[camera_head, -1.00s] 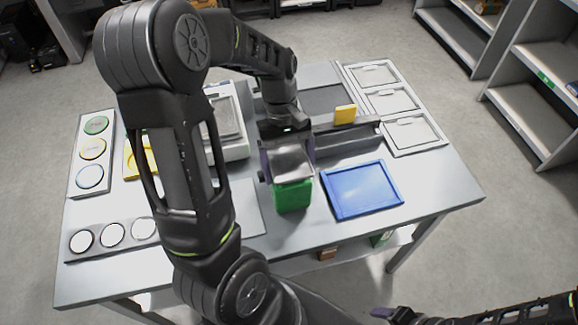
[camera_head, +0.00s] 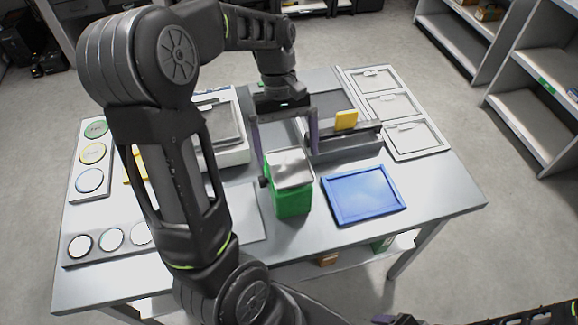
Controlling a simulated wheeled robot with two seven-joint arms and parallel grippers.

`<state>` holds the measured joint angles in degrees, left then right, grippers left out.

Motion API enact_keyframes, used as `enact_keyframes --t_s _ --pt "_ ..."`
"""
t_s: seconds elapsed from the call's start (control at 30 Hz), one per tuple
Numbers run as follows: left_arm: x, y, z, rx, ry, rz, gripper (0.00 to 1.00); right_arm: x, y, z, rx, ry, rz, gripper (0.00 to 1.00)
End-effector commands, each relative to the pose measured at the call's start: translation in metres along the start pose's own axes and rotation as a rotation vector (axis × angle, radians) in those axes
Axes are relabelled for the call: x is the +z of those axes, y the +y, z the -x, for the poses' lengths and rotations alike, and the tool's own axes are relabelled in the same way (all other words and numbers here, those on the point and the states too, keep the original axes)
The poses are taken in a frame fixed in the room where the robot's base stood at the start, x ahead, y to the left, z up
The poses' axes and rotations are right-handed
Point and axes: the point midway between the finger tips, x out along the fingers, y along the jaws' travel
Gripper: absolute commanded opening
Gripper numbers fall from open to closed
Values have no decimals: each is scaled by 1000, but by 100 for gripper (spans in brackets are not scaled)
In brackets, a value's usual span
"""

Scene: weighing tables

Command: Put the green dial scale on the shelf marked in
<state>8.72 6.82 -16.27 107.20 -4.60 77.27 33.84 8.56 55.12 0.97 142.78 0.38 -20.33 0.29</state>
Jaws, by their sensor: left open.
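The green dial scale (camera_head: 291,201) stands upright near the table's front middle, with a square metal pan (camera_head: 289,170) on top. Its dial cannot be made out. My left gripper (camera_head: 287,153) is open and empty, its two fingers spread at the back of the scale's pan and mostly above it. A shelf unit (camera_head: 530,105) at the right has a green label (camera_head: 545,87) whose writing is too small to read. My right gripper (camera_head: 390,320) is only partly in view at the bottom edge, and its jaws cannot be judged.
The scale stands on the grey table (camera_head: 440,190). A blue tray (camera_head: 363,194) lies just right of it. A grey rail with a yellow block (camera_head: 346,120) is behind, and a white bench scale (camera_head: 225,140) is to the left. White frames (camera_head: 415,138) line the back right.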

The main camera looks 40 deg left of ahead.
Motion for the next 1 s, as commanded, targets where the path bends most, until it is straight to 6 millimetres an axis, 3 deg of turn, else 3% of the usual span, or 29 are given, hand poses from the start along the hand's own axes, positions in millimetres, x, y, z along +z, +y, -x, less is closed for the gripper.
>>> enact_keyframes --t_s 0.1,0.3,1.0 --pt "2 0 33 0 1 1 100 1 -4 14 2 -3 -2 71" --pt "2 0 54 0 -1 2 100 3 -9 32 10 -9 -7 71" --pt "0 0 55 0 0 1 100 4 -9 33 12 -11 -8 71"
